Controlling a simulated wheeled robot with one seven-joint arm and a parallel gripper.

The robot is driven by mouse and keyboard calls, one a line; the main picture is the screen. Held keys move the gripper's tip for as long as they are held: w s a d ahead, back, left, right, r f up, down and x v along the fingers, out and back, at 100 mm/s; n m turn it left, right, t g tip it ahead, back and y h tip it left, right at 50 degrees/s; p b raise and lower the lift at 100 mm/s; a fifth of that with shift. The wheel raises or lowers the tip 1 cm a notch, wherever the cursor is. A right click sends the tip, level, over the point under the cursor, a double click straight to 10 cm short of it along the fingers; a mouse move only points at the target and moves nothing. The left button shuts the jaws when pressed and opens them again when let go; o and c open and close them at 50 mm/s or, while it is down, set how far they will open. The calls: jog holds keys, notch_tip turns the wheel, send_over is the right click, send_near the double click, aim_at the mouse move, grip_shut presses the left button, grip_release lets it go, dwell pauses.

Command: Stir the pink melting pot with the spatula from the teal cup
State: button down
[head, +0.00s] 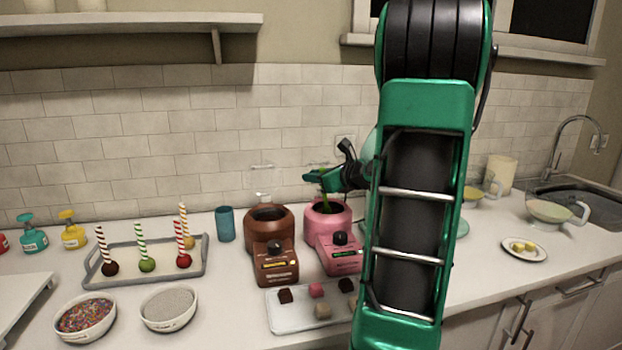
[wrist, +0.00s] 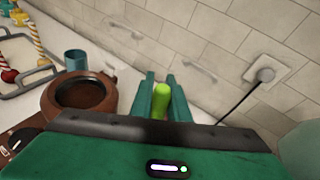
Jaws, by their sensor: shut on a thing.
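My gripper (head: 316,176) is above the pink melting pot (head: 343,223) in the head view. It is shut on the green spatula (wrist: 161,100), whose handle end shows between the two teal fingers (wrist: 161,95) in the wrist view. In the head view the spatula (head: 325,196) points down into the pot's opening. Its lower end is hidden inside the pot. The teal cup (head: 225,224) stands upright left of the brown pot, with nothing sticking out of it. It also shows in the wrist view (wrist: 76,61).
The brown melting pot (head: 284,223) stands just left of the pink one. In front lies a white tray (head: 283,321) with several small cubes. A grey tray (head: 205,268) with cake pops, and bowls of sprinkles (head: 85,328) and sugar (head: 169,325), stand at left. A socket and cord (wrist: 264,75) are close behind.

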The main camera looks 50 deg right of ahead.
jog(key=shift+f, duration=0.55)
